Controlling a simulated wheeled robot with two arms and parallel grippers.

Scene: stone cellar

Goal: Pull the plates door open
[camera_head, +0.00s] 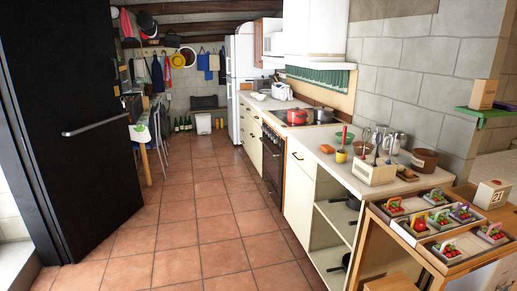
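Neither of my grippers is in view. No plates show, and I cannot tell which door is the plates door. A cream cabinet door (297,200) with a dark handle (298,156) is under the right-hand counter, to the right of the oven (272,160); it looks shut. Farther cream cabinet fronts (249,132) are beyond the oven. A large black door (75,120) with a long bar handle (95,127) stands at the left.
The tiled floor (185,215) is clear down the middle. Open shelves (333,215) with pans are at the counter's near end. A wooden table (473,255) with trays of small baskets stands at the near right. A white fridge (243,75) is at the back.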

